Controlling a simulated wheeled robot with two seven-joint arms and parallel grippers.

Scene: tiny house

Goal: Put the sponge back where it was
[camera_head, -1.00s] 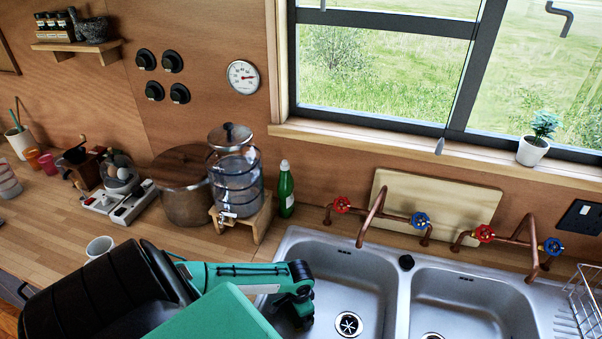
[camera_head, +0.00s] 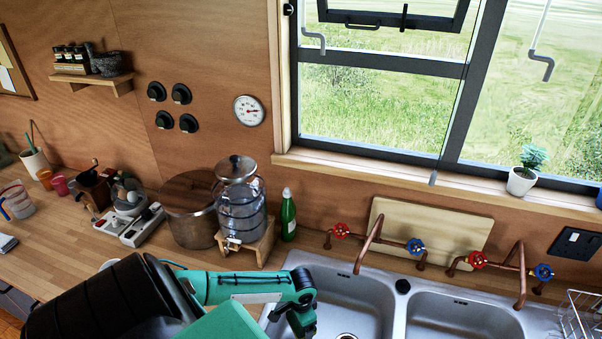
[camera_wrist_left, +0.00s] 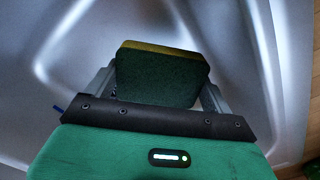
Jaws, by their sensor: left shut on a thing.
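The sponge (camera_wrist_left: 162,78), dark green with a yellow layer along its far edge, sits between the fingers of my left gripper (camera_wrist_left: 158,92) in the left wrist view. The gripper is shut on it. A grey metal sink surface lies behind it in that view. In the head view my left arm reaches in from the lower left, and its wrist hangs over the left sink basin (camera_head: 362,300). The sponge and the fingers do not show there. My right gripper is in neither view.
Copper taps with red and blue handles (camera_head: 372,238) stand behind the sink. A wooden board (camera_head: 430,226) leans on the wall. A wire rack (camera_head: 580,315) is at right.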

